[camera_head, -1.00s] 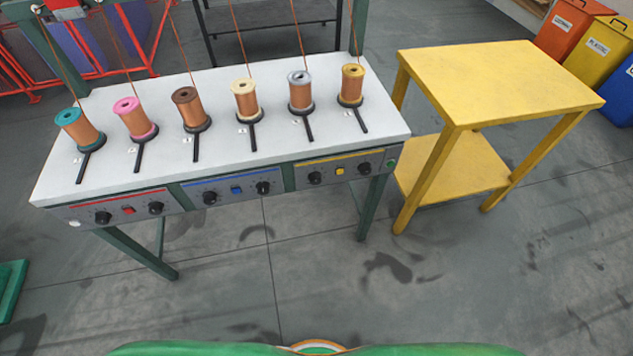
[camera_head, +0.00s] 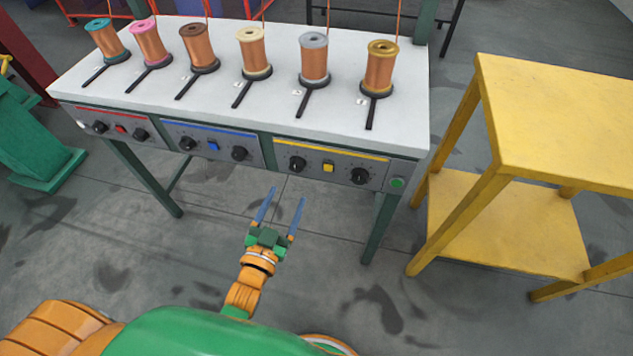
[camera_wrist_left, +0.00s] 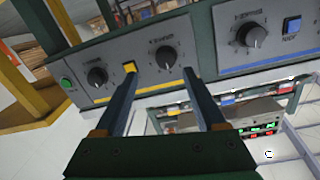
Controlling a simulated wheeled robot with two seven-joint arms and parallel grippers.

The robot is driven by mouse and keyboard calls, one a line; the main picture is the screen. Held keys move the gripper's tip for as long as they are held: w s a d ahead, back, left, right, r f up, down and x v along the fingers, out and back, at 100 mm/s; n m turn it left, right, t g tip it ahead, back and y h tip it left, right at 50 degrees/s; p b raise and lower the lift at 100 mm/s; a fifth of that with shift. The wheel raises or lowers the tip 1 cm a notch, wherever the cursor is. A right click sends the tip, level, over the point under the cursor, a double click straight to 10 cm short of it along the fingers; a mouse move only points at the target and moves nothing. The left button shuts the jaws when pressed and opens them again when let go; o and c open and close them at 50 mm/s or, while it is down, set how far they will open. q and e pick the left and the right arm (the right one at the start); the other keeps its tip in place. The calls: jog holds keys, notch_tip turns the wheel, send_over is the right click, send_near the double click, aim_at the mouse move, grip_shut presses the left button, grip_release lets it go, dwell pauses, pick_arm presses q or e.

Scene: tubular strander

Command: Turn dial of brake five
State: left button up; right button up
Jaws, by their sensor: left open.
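The yellow-striped panel on the bench front carries two black dials. Its left dial (camera_head: 297,163), in line with the fifth spool (camera_head: 314,60), also shows in the left wrist view (camera_wrist_left: 166,57). Its right dial (camera_head: 360,176) is near the green button. My left gripper (camera_head: 284,192) is open and empty, with blue fingers pointing at the panel, below and in front of it in the head view. In the wrist view the left dial lies between the fingertips (camera_wrist_left: 162,78), with the gripper apparently still apart from it. My right gripper is not in view.
A yellow square button (camera_head: 328,168) sits between the two dials and a green button (camera_head: 397,183) at the panel's right end. The blue-striped panel (camera_head: 212,146) is to the left. A yellow table (camera_head: 560,120) stands at the right. The floor before the bench is clear.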

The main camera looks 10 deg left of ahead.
aim_at(295, 169)
pick_arm(q)
jog(key=w, duration=0.6)
jog(key=shift+w+a+r+b, duration=0.2)
jog(key=shift+r+b, duration=0.05)
jog(key=shift+b, duration=0.1)
jog(key=shift+w, duration=0.3)
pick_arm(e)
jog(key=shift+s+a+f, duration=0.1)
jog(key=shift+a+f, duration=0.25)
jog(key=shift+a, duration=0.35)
pick_arm(q)
grip_shut()
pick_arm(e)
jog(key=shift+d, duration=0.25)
